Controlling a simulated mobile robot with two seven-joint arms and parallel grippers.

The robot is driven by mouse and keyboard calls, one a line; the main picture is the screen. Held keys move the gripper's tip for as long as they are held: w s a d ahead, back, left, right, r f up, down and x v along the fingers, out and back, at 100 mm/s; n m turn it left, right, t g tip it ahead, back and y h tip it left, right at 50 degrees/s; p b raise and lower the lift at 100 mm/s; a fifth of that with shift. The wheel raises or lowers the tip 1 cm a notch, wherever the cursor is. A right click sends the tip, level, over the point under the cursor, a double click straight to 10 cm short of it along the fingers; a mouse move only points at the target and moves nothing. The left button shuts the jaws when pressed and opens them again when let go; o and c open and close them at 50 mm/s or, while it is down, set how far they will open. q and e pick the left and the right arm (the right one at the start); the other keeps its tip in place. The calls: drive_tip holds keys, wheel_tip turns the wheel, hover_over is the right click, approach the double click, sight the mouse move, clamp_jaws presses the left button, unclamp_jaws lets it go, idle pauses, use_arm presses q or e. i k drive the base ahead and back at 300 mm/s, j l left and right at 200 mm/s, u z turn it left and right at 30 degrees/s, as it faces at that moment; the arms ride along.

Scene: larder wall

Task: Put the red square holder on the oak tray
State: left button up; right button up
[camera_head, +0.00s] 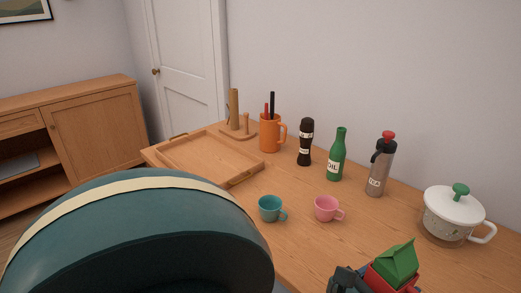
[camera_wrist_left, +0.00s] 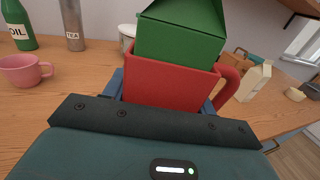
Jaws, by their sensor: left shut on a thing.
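The red square holder (camera_wrist_left: 170,88) fills the middle of the left wrist view, its handle on the right. A green carton (camera_wrist_left: 182,38) with a gabled top sits in it. My left gripper (camera_head: 348,281) is shut on the holder. The holder (camera_head: 378,279) and carton (camera_head: 397,262) also show at the bottom right of the head view, partly cut off. I cannot tell whether the holder touches the table. The oak tray (camera_head: 208,155) lies empty at the table's far left end, well away from the gripper. My right gripper is not in view.
A teal cup (camera_head: 270,208) and a pink cup (camera_head: 327,208) stand between holder and tray. Behind are an orange mug (camera_head: 270,134), a dark grinder (camera_head: 306,143), an oil bottle (camera_head: 337,156), a tea flask (camera_head: 380,168) and a white lidded pot (camera_head: 452,216).

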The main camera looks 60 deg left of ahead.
sight(224, 169)
drive_tip(key=j, duration=0.45)
drive_tip(key=k+j+z, duration=0.15)
drive_tip(key=j, duration=0.75)
drive_tip(key=k+j+z, duration=0.1)
drive_tip(key=j, duration=0.3)
drive_tip(key=k+j, duration=0.15)
drive_tip(key=j, duration=0.3)
drive_tip(key=k+j+z, duration=0.15)
drive_tip(key=j, duration=0.25)
drive_tip(key=k+j, duration=0.1)
drive_tip(key=j, duration=0.35)
drive_tip(key=k+j+z, duration=0.1)
drive_tip(key=j, duration=0.3)
